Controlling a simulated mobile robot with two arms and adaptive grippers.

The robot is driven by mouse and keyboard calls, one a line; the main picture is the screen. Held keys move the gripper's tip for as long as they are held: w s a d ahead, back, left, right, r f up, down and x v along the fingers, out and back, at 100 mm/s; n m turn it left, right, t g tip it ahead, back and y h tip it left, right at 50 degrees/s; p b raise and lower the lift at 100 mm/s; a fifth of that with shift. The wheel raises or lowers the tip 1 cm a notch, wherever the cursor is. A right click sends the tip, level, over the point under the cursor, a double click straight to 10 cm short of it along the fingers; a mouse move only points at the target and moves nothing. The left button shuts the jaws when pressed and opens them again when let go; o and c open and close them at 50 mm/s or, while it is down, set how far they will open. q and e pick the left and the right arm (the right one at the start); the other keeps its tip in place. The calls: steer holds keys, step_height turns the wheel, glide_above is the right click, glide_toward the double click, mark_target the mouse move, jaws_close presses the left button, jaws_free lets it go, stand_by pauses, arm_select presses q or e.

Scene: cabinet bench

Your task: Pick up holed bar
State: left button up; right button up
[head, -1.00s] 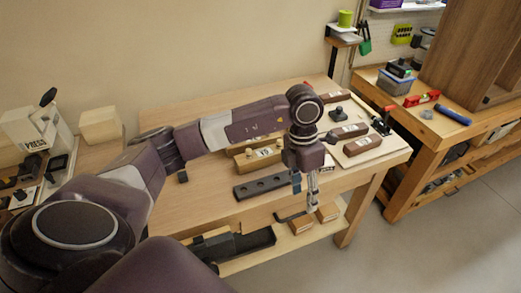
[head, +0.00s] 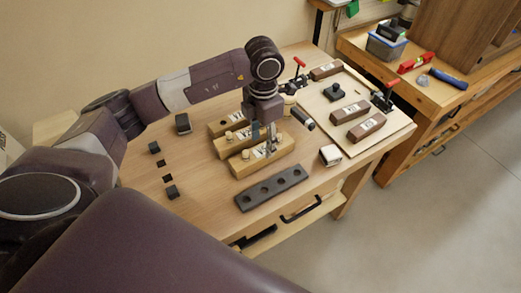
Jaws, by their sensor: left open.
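The holed bar (head: 271,188) is a dark grey bar with a row of several round holes. It lies flat near the front edge of the wooden bench (head: 205,185) in the head view. My left gripper (head: 271,150) is open and points down over the light wooden blocks, behind the bar as seen here. It is apart from the bar, and nothing shows between its fingers. My right gripper is not in view.
Wooden blocks with knobs (head: 262,157) stand behind the bar. A small white-topped block (head: 330,155) is to its right. A board (head: 345,108) with brown blocks and red-handled clamps fills the right. Small black blocks (head: 172,192) lie left.

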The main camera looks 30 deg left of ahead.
mark_target(263, 150)
arm_select(q)
step_height(263, 150, down, 4)
steer(key=shift+a+r+p, duration=0.1)
steer(key=shift+p, duration=0.85)
steer(key=shift+w+f, duration=0.1)
steer(key=shift+f, duration=0.75)
steer(key=c, duration=1.1)
steer(key=shift+w, duration=0.1)
steer(key=shift+c, duration=0.4)
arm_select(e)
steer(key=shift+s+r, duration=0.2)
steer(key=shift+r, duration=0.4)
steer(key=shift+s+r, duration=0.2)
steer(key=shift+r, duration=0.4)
arm_select(q)
steer(key=shift+r, duration=0.15)
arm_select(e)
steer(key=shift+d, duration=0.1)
